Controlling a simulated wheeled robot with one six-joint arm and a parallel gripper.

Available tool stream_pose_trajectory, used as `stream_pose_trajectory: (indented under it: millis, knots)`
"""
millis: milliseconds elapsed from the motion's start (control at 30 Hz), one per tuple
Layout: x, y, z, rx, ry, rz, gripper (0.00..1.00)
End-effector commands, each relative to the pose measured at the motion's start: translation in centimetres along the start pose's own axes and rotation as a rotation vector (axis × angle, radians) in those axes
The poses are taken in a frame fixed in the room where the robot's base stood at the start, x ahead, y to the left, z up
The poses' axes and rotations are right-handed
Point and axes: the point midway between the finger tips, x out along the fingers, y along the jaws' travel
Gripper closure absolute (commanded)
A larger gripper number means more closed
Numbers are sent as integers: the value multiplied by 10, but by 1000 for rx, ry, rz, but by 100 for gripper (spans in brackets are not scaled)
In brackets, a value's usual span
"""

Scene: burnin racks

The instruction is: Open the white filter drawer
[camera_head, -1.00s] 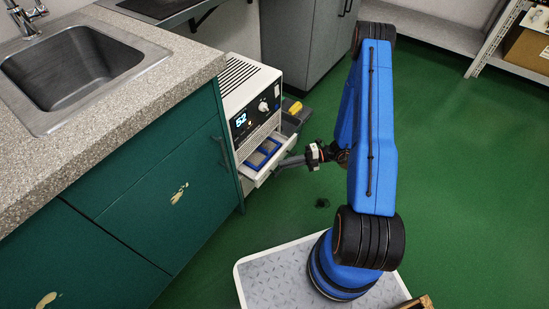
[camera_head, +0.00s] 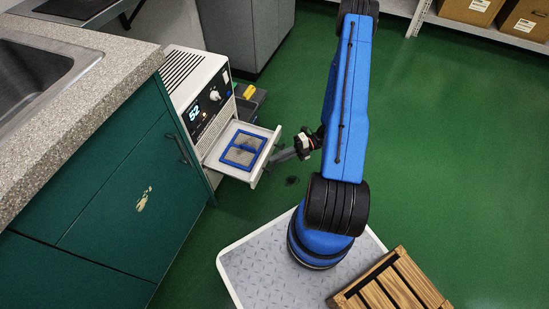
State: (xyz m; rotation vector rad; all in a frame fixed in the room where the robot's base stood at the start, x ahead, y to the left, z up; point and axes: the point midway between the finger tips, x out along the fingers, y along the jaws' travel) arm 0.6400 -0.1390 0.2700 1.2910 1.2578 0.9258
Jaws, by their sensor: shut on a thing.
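The white filter drawer (camera_head: 222,166) is pulled well out of the white unit (camera_head: 187,82), below its front panel with a lit display. A blue-framed filter (camera_head: 244,148) lies flat in the drawer. My gripper (camera_head: 278,156) is at the drawer's front edge, at the end of my blue arm, and is shut on the drawer front. The fingertips are small in the picture and the exact grip on the handle is hard to make out.
A green cabinet (camera_head: 115,205) with a grey countertop (camera_head: 85,110) and a sink (camera_head: 40,75) stands left of the unit. A yellow object (camera_head: 249,92) sits in a dark bin behind the drawer. A wooden crate (camera_head: 392,283) is at lower right. Green floor is clear at right.

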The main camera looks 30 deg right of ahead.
Motion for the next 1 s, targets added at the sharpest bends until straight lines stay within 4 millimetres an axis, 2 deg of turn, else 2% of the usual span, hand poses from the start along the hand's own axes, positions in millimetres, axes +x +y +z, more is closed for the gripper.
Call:
stream_pose_trajectory:
  millis: [200, 233, 633, 767, 1000]
  knots:
    - [-1, 0, 2, -1, -2, -2, 100]
    - [-1, 0, 2, -1, -2, -2, 84]
    - [-4, 0, 1, -2, -2, -1, 83]
    - [-19, 0, 2, -3, -4, -1, 83]
    - [-65, 0, 1, -2, -6, -2, 83]
